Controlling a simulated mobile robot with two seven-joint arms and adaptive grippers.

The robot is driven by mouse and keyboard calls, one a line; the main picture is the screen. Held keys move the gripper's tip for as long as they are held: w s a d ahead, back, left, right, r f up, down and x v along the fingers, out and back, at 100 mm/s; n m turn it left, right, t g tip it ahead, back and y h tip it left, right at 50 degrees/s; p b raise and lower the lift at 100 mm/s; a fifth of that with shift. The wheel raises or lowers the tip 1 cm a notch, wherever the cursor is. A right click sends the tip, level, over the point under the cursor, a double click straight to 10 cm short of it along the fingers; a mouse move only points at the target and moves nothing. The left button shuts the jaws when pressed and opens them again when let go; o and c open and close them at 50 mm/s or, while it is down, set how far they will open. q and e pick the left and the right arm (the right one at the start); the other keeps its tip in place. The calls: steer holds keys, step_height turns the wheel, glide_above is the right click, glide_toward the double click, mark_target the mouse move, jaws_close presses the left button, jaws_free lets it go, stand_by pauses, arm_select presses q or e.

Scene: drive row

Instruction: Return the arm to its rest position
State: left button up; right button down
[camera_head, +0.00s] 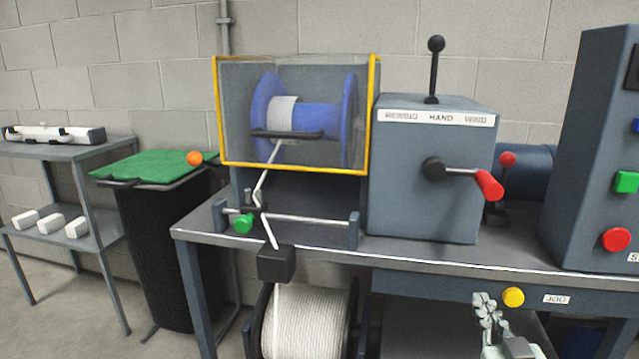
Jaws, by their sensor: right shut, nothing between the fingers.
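My right gripper (483,302) is at the lower right, in front of the bench's front edge. Its fingers are shut and hold nothing. It is just left of a round yellow button (513,297) beside a label reading JOG. Part of my right arm shows below it, at the bottom edge. My left gripper is not in view.
The bench (300,240) carries a yellow-framed guard (372,120) over a blue spool (320,117), a grey box (425,210) with a red-handled crank (489,185), and a control cabinet (590,120). A rope reel (305,325) sits below. A green-lidded bin (155,240) and shelf (60,150) stand left.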

steer(key=s+a+f+n+g+y, duration=0.15)
steer(key=s+f+g, duration=0.25)
steer(key=f, duration=0.8)
steer(key=s+a+f+g+y, duration=0.1)
steer(key=s+a+f+g, duration=0.3)
steer(key=f, duration=0.8)
steer(key=s+d+f+g+h, duration=0.1)
steer(key=s+d+f+g, duration=0.2)
steer(key=s+f+g, duration=0.4)
steer(key=s+f, duration=0.6)
steer(key=s, duration=0.4)
steer(key=shift+h, duration=0.35)
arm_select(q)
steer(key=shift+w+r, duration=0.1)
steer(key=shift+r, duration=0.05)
